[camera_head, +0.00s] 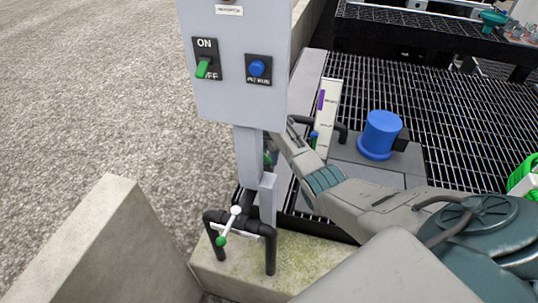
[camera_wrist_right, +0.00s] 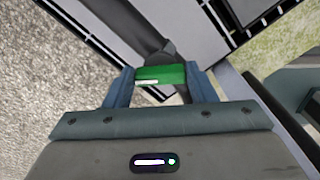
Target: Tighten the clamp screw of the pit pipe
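My right gripper (camera_wrist_right: 160,88) is at the end of my right arm, which reaches behind the grey post in the head view. In the right wrist view its two fingers stand apart with a green block-like part (camera_wrist_right: 160,74) between them, seemingly touching both. A dark pipe or rod runs behind that part. In the head view the post hides most of this spot. A black bent pipe (camera_head: 271,252) stands at the concrete block, with a white bar (camera_head: 232,222) with a green end across it. I cannot tell which part is the clamp screw. My left gripper is not in view.
A grey control box with a green ON/OFF lever (camera_head: 203,68) and a blue button (camera_head: 257,68) stands close beside my right arm. A blue cylinder (camera_head: 380,135) stands behind the arm near the black grating (camera_head: 440,100). A concrete wall (camera_head: 110,240) is at lower left.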

